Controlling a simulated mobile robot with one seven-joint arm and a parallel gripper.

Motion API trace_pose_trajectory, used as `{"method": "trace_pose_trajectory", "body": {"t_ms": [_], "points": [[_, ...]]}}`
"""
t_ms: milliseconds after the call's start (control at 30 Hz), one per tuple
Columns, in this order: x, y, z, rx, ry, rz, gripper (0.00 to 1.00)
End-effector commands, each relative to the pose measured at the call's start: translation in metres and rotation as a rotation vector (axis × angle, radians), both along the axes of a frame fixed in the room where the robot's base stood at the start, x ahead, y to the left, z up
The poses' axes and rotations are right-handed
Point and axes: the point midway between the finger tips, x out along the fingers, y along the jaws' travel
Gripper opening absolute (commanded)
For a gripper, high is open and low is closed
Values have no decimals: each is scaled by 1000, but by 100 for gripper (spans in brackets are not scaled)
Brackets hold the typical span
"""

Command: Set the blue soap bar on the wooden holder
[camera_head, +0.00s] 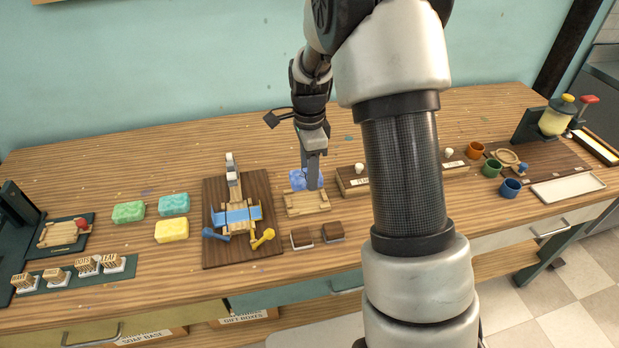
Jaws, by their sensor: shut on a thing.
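The blue soap bar (297,181) is a mottled blue block in the middle of the workbench, partly hidden behind my gripper's finger. My gripper (312,182) points down and is shut on the blue soap bar. The wooden holder (307,204) is a pale slatted piece just in front of and below the bar. From this view I cannot tell whether the bar touches the holder or is held above or behind it.
Left of the holder stands a dark board (243,252) with a blue and wooden device. Green (128,212), teal (174,204) and yellow (171,230) soap bars lie further left. Two small brown blocks (302,238) sit in front. A wooden box (352,180) stands close on the right.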

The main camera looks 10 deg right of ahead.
Motion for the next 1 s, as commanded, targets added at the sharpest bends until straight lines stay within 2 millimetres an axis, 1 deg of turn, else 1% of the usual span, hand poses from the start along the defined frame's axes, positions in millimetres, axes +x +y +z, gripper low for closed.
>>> {"method": "trace_pose_trajectory", "body": {"t_ms": [267,600,700,833,1000], "points": [[1,-1,-14,-1,0,-16,18],[0,0,-46,0,1,-13,18],[0,0,-52,-1,1,-13,18],[0,0,-57,-1,0,-14,18],[0,0,-58,-1,0,-14,18]]}}
